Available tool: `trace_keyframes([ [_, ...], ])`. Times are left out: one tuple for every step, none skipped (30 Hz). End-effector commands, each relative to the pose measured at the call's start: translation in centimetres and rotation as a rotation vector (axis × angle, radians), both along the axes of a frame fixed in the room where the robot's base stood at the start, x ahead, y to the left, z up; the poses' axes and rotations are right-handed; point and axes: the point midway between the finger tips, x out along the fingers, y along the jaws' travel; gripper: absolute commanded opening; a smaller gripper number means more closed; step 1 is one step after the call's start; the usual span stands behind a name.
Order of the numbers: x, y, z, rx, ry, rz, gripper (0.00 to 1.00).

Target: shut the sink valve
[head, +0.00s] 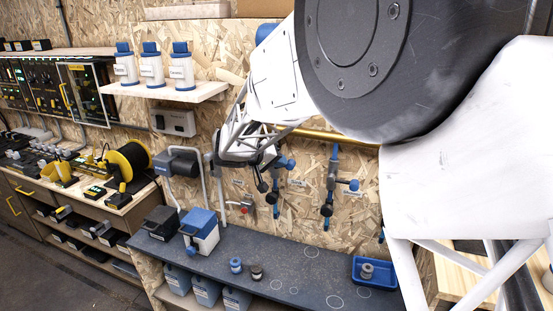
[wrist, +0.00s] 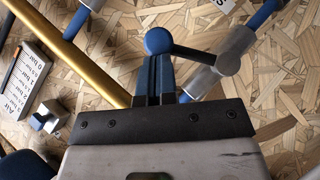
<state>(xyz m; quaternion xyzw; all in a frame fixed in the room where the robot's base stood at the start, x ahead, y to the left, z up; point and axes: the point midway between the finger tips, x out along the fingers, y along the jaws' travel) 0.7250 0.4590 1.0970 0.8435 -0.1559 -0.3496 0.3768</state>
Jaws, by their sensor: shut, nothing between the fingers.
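My gripper (wrist: 155,62) is shut and empty; in the wrist view its dark fingers end just at a blue ball knob (wrist: 158,40). Whether they touch it is unclear. The knob sits on a dark lever (wrist: 195,51) that runs right to a grey hub on a blue and silver pipe (wrist: 240,40). In the head view my gripper (head: 272,160) is at the left of two wall valves, beside its blue knob (head: 291,164). The other valve (head: 328,190) has its blue knob out to the right. The small labels cannot be read clearly, so I cannot tell which valve is named sink.
A brass pipe (head: 312,134) crosses the chipboard wall above the valves. The dark bench (head: 300,255) below holds a blue tray (head: 374,272), small fittings and a blue-white container (head: 200,233). An air label (wrist: 28,80) shows left in the wrist view. My arm hides the upper right.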

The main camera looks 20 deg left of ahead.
Motion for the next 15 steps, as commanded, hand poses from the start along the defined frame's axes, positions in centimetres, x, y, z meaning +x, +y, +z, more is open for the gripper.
trace_keyframes([
  [0.0,-0.3,0.0,0.033,-0.001,-0.002,0.00],
  [0.0,-0.5,-0.1,0.055,0.000,-0.002,0.00],
  [0.0,-0.7,-0.2,0.084,-0.002,-0.001,0.00],
  [0.0,-0.8,-0.4,0.109,-0.001,-0.001,0.00],
  [0.0,-0.9,-0.5,0.132,0.000,-0.002,0.00],
  [0.0,-1.0,-0.6,0.163,-0.001,-0.002,0.00],
  [0.0,-1.1,-0.7,0.186,-0.001,-0.001,0.00],
  [0.0,-1.2,-0.9,0.206,0.000,-0.001,0.00],
  [0.0,-1.3,-1.0,0.233,0.000,-0.001,0.00],
  [0.0,-1.4,-1.1,0.250,0.000,-0.002,0.00],
  [0.0,-1.5,-1.2,0.268,0.000,-0.001,0.00],
  [0.0,-1.6,-1.3,0.289,-0.002,-0.002,0.00],
  [0.0,-1.6,-1.4,0.297,-0.001,-0.001,0.00],
  [0.0,-1.7,-1.6,0.293,0.000,-0.001,0.00],
  [0.0,-1.7,-1.7,0.292,0.000,-0.001,0.00],
])
